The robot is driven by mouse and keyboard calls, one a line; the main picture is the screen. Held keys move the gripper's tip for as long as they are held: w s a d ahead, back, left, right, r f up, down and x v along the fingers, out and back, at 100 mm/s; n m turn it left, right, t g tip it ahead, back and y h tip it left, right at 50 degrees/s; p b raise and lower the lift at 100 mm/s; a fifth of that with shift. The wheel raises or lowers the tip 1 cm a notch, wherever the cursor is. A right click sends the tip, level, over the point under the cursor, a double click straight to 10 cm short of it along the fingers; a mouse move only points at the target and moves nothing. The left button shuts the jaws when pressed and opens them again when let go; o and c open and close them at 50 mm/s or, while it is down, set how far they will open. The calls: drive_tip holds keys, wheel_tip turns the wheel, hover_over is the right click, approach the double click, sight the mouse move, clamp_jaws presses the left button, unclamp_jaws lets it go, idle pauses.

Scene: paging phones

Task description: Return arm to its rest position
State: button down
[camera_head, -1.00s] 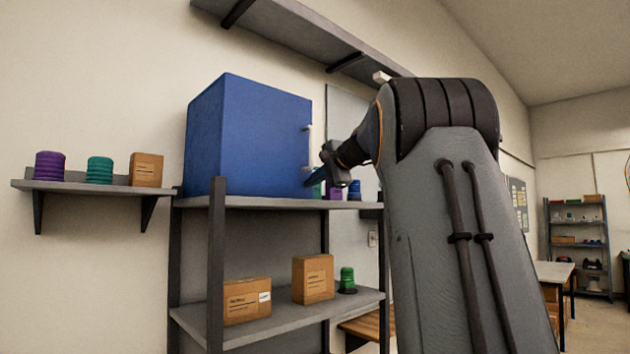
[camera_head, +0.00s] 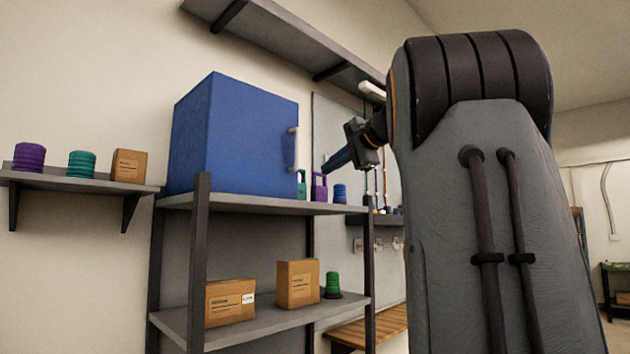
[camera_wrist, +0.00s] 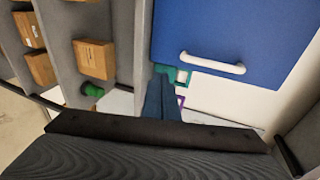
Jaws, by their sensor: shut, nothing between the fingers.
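My gripper (camera_head: 338,160) is at the end of my raised arm, to the right of the blue cabinet (camera_head: 245,135) in the head view. Its fingers (camera_wrist: 163,100) are together and empty in the wrist view. The cabinet stands on the shelf unit's upper board with its handle side facing my gripper. The white handle (camera_wrist: 212,63) shows clear of the fingers in the wrist view. My arm hides part of the room on the right.
A teal item (camera_head: 301,185), a purple item (camera_head: 319,188) and a blue ribbed item (camera_head: 340,193) stand beside the cabinet. Cardboard boxes (camera_head: 297,283) and a green item (camera_head: 332,285) sit on the lower board. A wall shelf (camera_head: 290,38) hangs above.

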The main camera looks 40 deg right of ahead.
drive_tip(key=shift+s, duration=0.2)
drive_tip(key=w+a+f+n+g, duration=0.15)
drive_tip(key=a+f, duration=0.45)
drive_tip(key=f, duration=0.6)
drive_tip(key=a+f+n+g, duration=0.25)
drive_tip(key=a+f, duration=0.25)
drive_tip(key=f, duration=0.8)
drive_tip(key=w+a+f+n+g, duration=0.1)
drive_tip(key=a+f+g, duration=0.35)
drive_tip(key=f, duration=0.75)
drive_tip(key=s+a+f+n+g, duration=0.1)
drive_tip(key=s+a+f+n, duration=0.2)
drive_tip(key=s+a+f, duration=0.45)
drive_tip(key=s+a+f+n+g, duration=0.2)
drive_tip(key=a+f+n, duration=0.15)
drive_tip(key=f, duration=0.65)
drive_tip(key=s+a+f+n+g, duration=0.1)
drive_tip(key=s+a+f+n, duration=0.2)
drive_tip(key=s+f, duration=0.3)
drive_tip(key=s+a+f+n+g, duration=0.1)
drive_tip(key=s+a+f+n, duration=0.2)
drive_tip(key=s, duration=0.6)
wheel_tip(320, 180, down, 3)
drive_tip(key=shift+s+a+r+h, duration=0.15)
drive_tip(key=shift+s+a+h, duration=0.2)
drive_tip(key=shift+a, duration=0.4)
